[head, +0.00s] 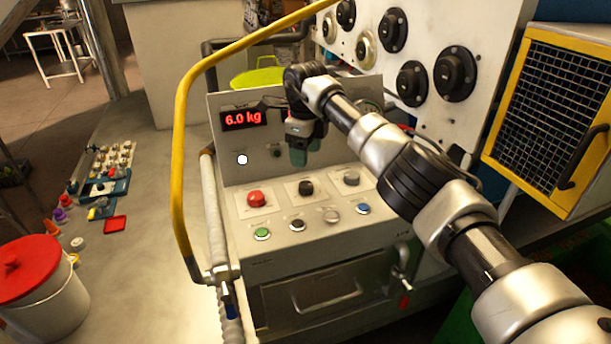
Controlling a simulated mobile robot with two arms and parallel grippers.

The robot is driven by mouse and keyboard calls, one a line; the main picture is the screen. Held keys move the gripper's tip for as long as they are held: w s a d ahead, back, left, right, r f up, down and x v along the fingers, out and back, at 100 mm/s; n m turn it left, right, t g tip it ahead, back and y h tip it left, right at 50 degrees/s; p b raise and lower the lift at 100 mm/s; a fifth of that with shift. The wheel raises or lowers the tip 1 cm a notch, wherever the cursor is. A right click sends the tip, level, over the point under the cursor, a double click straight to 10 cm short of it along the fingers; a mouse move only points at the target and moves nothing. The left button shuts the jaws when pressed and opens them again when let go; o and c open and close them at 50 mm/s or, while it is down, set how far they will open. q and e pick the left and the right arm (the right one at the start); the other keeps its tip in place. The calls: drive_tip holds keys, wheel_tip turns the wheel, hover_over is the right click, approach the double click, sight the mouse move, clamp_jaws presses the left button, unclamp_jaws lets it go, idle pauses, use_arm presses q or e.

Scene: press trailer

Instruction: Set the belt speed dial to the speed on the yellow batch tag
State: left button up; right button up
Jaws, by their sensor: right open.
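My right arm reaches in from the right, and its gripper (302,155) is open in front of the grey control panel (225,165), above the black knob (306,187). Nothing shows between its fingers, and I see no contact with the knob. A grey knob (351,178) sits to the right of the black one. I cannot read any labels, so I cannot tell which control is the belt speed dial. I cannot make out a yellow batch tag. The arm hides part of the upright panel. My left gripper is not in view.
A red button (256,198) and a row of small buttons (297,225) share the console. A yellow rail (180,150) curves along its left side. Large black dials (455,73) line the white panel behind. A red-lidded bucket (55,305) stands lower left.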

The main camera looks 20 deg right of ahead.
sight(306, 184)
drive_tip(key=f, duration=0.1)
drive_tip(key=s+f+p, duration=0.1)
drive_tip(key=shift+a+f, duration=0.15)
drive_tip(key=shift+f, duration=0.25)
wheel_tip(306, 184, down, 2)
drive_tip(key=shift+w, duration=0.15)
drive_tip(key=f, duration=0.1)
drive_tip(key=f+p, duration=0.1)
drive_tip(key=shift+w+d+f, duration=0.2)
drive_tip(key=shift+w+f, duration=0.15)
drive_tip(key=shift+f, duration=0.05)
drive_tip(key=shift+s+a+f, duration=0.1)
drive_tip(key=shift+s+f, duration=0.05)
drive_tip(key=shift+f, duration=0.6)
drive_tip(key=shift+c, duration=1.7)
drive_tip(key=c, duration=0.6)
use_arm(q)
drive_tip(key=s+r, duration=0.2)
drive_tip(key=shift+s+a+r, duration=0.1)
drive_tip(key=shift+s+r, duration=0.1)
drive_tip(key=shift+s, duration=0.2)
